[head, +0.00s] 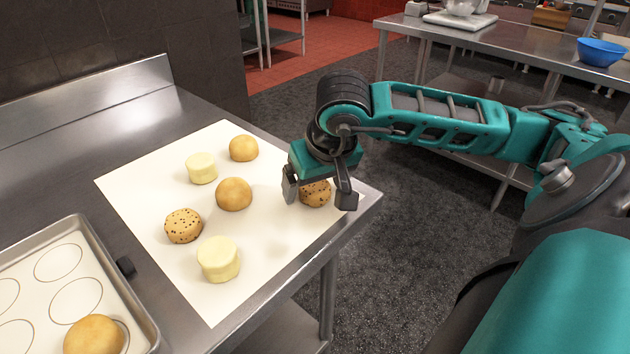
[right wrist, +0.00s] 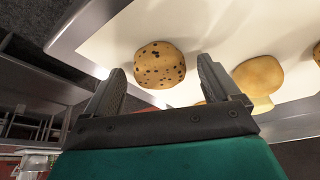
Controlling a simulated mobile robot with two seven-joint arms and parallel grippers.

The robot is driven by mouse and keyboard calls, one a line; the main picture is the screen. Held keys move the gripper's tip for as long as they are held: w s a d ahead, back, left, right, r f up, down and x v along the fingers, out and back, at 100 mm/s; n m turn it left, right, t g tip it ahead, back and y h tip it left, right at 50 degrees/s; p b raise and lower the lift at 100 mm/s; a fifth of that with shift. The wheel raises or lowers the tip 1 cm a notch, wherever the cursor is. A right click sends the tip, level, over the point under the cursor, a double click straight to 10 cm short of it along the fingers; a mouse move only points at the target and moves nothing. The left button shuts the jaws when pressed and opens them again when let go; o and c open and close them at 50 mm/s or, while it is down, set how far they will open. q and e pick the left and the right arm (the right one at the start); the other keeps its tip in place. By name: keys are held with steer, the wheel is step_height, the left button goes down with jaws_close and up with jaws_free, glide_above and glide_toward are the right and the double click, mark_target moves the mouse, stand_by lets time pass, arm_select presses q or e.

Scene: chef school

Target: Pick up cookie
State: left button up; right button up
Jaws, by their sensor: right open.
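A chocolate chip cookie (head: 315,193) lies on the white sheet near the right edge of the steel table. My right gripper (head: 318,198) is open, with one finger on each side of this cookie in the head view. In the right wrist view the cookie (right wrist: 160,65) shows ahead of and between the open fingertips (right wrist: 160,78); I cannot tell whether they touch it. A second speckled cookie (head: 183,226) lies at the left of the sheet. My left gripper is in neither view.
The white sheet (head: 135,200) also holds plain round buns (head: 234,194) and pale cylinders (head: 218,259). A baking tray (head: 143,318) with a bun (head: 94,336) stands at the lower left. The table (head: 150,135) drops off just right of my right gripper. A blue bowl (head: 600,53) stands on a far counter.

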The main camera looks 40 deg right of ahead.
steer(key=shift+f, duration=0.1)
steer(key=shift+c, duration=0.2)
steer(key=c, duration=1)
steer(key=shift+c, duration=0.5)
